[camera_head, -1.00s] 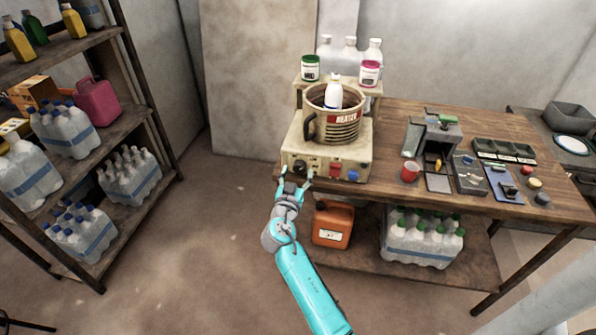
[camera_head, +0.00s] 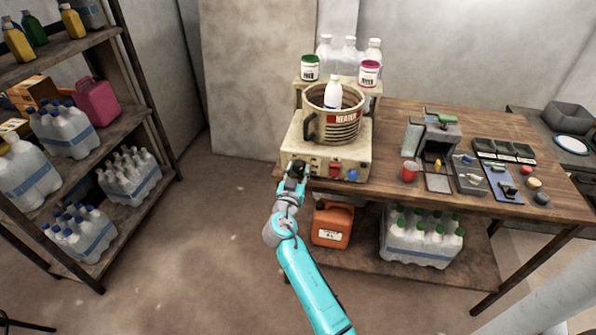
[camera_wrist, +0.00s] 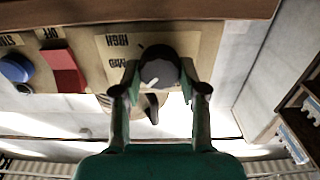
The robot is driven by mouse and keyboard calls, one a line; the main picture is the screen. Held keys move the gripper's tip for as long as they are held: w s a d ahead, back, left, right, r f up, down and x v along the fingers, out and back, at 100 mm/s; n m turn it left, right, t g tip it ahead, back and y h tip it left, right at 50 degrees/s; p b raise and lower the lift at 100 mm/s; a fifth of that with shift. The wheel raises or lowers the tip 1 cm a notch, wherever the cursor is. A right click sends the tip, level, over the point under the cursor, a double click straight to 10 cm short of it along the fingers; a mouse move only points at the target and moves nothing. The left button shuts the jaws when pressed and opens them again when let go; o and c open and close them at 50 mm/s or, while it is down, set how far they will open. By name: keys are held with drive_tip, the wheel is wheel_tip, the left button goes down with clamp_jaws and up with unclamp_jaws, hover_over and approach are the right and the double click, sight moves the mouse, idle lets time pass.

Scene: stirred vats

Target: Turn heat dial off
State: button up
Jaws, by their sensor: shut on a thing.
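The heat dial (camera_wrist: 158,73) is a dark round knob with a pale pointer mark, on the front panel of the beige heater (camera_head: 348,152). In the wrist view the labels HIGH and MID show beside it, upside down. My gripper (camera_wrist: 158,92) is shut on the dial, one finger on each side. In the head view my gripper (camera_head: 296,172) is at the left end of the heater's front and mostly hides the dial. A pot marked HEATER (camera_head: 342,130) stands on the heater with a white bottle (camera_head: 332,95) in it.
A red switch (camera_wrist: 64,68) and a blue knob (camera_wrist: 16,68) share the panel; the blue knob also shows in the head view (camera_head: 352,175). An orange canister (camera_head: 332,223) is on the shelf below.

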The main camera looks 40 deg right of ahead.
drive_tip(key=n, duration=0.8)
drive_tip(key=shift+w+n, duration=0.1)
drive_tip(key=shift+n, duration=0.2)
idle(0.6)
drive_tip(key=o, duration=1.1)
drive_tip(key=shift+o, duration=0.2)
drive_tip(key=v, duration=1.2)
